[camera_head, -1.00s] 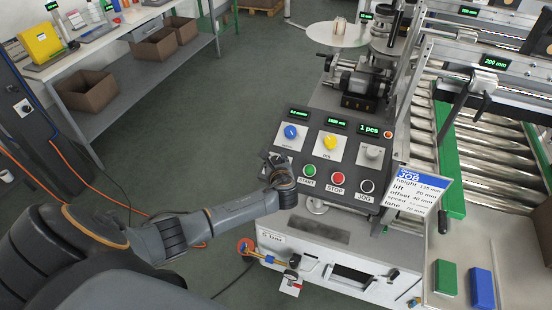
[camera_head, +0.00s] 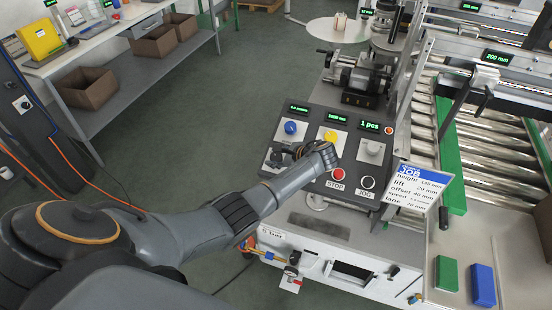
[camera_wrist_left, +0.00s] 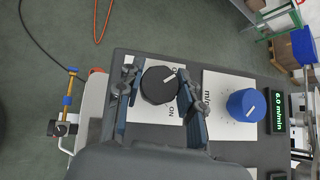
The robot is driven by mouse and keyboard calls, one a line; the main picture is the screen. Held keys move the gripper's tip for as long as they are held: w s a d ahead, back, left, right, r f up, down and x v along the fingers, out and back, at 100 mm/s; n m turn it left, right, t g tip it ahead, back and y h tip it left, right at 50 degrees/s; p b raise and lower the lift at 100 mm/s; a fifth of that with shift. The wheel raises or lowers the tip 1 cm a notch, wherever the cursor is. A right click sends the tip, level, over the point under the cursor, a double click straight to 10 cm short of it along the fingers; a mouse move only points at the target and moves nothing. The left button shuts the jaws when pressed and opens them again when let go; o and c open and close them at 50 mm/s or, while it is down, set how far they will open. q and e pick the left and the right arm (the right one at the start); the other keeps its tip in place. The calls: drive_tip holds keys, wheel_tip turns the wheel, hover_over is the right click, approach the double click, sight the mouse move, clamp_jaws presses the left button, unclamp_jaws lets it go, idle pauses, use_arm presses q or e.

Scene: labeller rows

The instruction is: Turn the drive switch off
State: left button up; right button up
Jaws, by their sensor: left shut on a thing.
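The drive switch is a black round knob (camera_wrist_left: 158,86) with a white pointer mark, on a white plate (camera_wrist_left: 140,116) in the left wrist view. The plate reads ON near the knob's lower right; another label above it is partly hidden by a finger. The pointer slants to the upper right, towards that hidden label. My left gripper (camera_wrist_left: 158,93) has one finger on each side of the knob and is shut on it. In the head view my left gripper (camera_head: 282,156) is at the panel's left side, below the blue knob (camera_head: 290,128), and mostly hides the switch.
The control panel (camera_head: 318,117) also carries a yellow knob (camera_head: 330,136), a red STOP button (camera_head: 338,174) and a black JOG button (camera_head: 368,182). My arm covers the START button. A job sign (camera_head: 418,187) stands at the panel's right. A roller conveyor (camera_head: 490,150) lies beyond.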

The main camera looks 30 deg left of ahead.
use_arm(q)
drive_tip(key=shift+n+g, duration=0.4)
drive_tip(key=shift+n, duration=0.2)
drive_tip(key=shift+a, duration=0.1)
drive_tip(key=o, duration=1.2)
drive_tip(key=v, duration=1.2)
drive_tip(key=shift+w+a+r, duration=0.1)
drive_tip(key=shift+r, duration=0.05)
